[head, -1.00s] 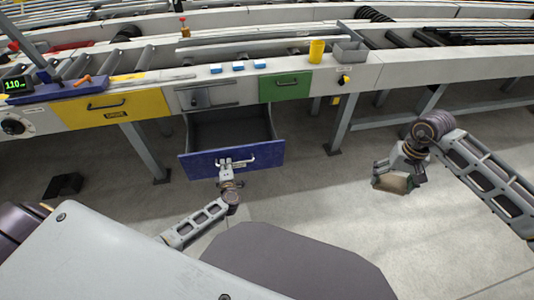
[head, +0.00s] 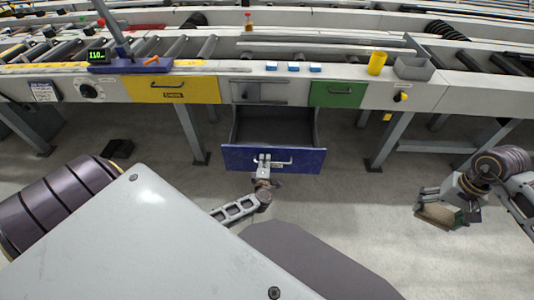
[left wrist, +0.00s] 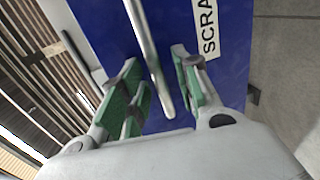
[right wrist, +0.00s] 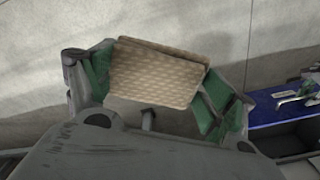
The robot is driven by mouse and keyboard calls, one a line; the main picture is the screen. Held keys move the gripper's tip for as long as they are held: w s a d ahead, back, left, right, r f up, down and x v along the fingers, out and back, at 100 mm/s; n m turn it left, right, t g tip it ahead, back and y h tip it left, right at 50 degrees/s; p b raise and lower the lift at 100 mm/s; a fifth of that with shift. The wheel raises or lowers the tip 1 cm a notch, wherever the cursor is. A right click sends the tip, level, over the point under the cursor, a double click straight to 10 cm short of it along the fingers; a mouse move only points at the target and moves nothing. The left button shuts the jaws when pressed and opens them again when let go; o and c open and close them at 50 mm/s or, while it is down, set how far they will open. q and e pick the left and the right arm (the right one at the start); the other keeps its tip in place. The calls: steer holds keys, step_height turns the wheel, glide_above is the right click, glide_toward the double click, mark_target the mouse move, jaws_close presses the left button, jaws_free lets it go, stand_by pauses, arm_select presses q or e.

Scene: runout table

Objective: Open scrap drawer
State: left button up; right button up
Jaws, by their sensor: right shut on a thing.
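The blue scrap drawer (head: 305,160) stands pulled out below the table, its dark inside empty as far as I see. Its front with part of a white "SCRA" label (left wrist: 207,27) fills the left wrist view. My left gripper (head: 262,162) is at the drawer's handle (head: 284,163). In the left wrist view its fingers are apart, with the handle bar (left wrist: 150,50) between them and gaps beside it. My right gripper (right wrist: 155,95) is shut on a tan patterned block (right wrist: 155,72), held over the floor at the right of the head view (head: 438,215).
Table legs (head: 390,140) stand either side of the open drawer. A yellow cup (head: 377,63) and grey bin (head: 414,69) are on top. Floor between my arms is clear.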

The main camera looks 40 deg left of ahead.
arm_select(q)
steer(key=shift+s+a, duration=0.1)
steer(key=shift+s, duration=0.1)
steer(key=v, duration=1.1)
steer(key=shift+s+d, duration=0.25)
steer(key=shift+d, duration=0.15)
stand_by(0.7)
